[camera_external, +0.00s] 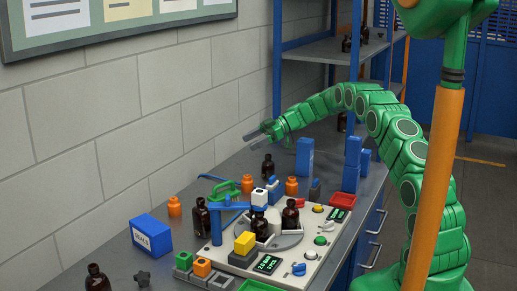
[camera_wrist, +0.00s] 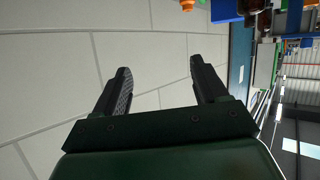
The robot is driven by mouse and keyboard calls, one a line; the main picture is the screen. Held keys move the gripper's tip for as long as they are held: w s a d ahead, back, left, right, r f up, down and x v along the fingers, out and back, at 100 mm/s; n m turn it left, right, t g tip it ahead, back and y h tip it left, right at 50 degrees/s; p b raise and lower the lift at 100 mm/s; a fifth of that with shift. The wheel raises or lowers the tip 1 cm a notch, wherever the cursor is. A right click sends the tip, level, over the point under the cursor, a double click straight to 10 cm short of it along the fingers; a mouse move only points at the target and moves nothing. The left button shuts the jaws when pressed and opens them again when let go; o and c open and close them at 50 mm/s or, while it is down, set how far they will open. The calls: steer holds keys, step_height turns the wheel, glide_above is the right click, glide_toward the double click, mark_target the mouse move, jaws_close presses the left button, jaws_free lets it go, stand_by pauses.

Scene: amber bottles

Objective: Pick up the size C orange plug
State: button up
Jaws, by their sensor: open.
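Several small orange pieces are in the external view. One orange piece (camera_external: 174,206) stands near the wall at the left, another (camera_external: 247,184) stands beside the green item, and a third (camera_external: 291,186) stands at the back of the board. A further orange piece (camera_external: 202,267) sits in a grey block at the front. I cannot read size letters, so I cannot tell which is the size C plug. My gripper (camera_external: 256,134) is open and empty, raised above the bench's back part near the wall. In the wrist view its fingers (camera_wrist: 160,66) are apart with only wall between them.
A pale board (camera_external: 325,250) with a round plate, blue post and buttons covers the bench middle. Dark bottles (camera_external: 202,217) stand on and around it. A blue box (camera_external: 151,236) is at the left. Blue blocks (camera_external: 305,157) and shelving (camera_external: 300,50) stand behind.

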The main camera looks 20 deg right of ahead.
mark_target(247, 176)
step_height(247, 176, down, 11)
steer(key=shift+f, duration=0.15)
steer(key=f, duration=0.1)
steer(key=a+f, duration=0.1)
steer(key=f, duration=0.1)
steer(key=shift+s+a+f, duration=0.1)
steer(key=shift+a+f, duration=0.05)
steer(key=shift+a, duration=0.2)
steer(key=shift+a+f, duration=0.2)
steer(key=shift+a, duration=0.35)
steer(key=c, duration=1.1)
